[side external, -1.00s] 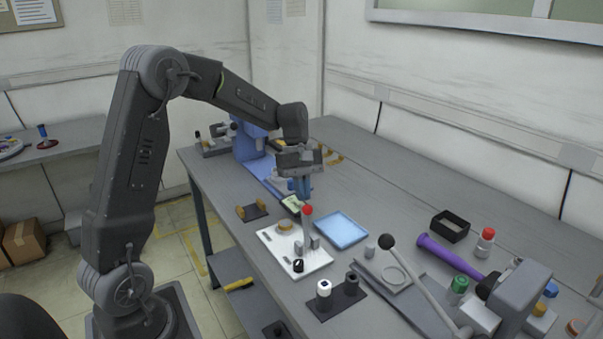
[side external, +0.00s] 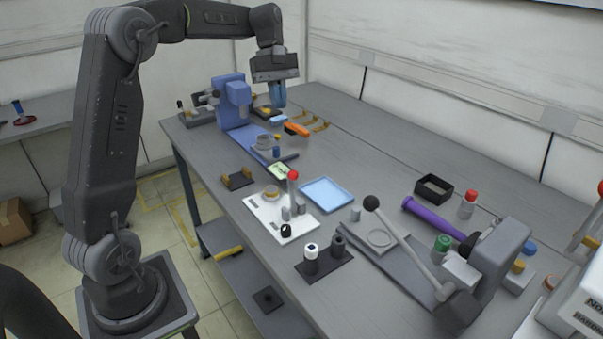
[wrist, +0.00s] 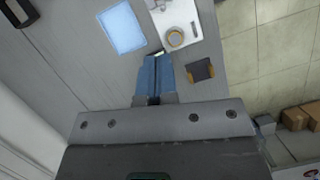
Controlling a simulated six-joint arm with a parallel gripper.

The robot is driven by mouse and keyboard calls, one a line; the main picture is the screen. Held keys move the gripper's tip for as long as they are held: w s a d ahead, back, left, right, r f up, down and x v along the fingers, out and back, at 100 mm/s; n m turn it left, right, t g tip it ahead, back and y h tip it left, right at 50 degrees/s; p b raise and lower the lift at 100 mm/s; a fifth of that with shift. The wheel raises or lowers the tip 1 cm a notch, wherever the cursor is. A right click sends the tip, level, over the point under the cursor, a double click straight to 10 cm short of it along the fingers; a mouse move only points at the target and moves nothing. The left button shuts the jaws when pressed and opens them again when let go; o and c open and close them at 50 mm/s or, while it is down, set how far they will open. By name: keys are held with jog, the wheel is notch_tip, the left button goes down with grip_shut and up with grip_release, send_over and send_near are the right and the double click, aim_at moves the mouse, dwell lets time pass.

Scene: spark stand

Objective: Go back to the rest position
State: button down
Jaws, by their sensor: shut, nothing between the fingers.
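My gripper (side external: 279,97) hangs below the wrist above the far part of the grey bench (side external: 375,150), beside the blue machine (side external: 234,100). Its two blue fingers are together with nothing between them. In the wrist view the closed fingers (wrist: 156,74) point down toward the bench. My arm is raised, with its forearm roughly level and reaching over the far end of the bench.
Below the gripper lie an orange tool (side external: 296,129) and yellow hooks (side external: 315,122). A white board with a red-knobbed lever (side external: 281,222), a light blue tray (side external: 327,194) and a lever press (side external: 478,270) stand nearer. Air around the gripper is free.

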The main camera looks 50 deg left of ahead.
jog(key=s+d+r+m+t+y, duration=0.1)
jog(key=s+d+r+m+y, duration=0.1)
jog(key=s+d+m, duration=0.4)
jog(key=s+d+f+m+t+y, duration=0.1)
jog(key=s+d+f+m+t, duration=0.1)
jog(key=s+d+m, duration=0.2)
jog(key=s+d+f+m+t+y, duration=0.1)
jog(key=s+d+f+m+t, duration=0.2)
jog(key=s+d+m, duration=0.2)
jog(key=s+d, duration=0.3)
jog(key=s, duration=0.3)
jog(key=shift+f+t, duration=0.15)
jog(key=shift+t, duration=0.15)
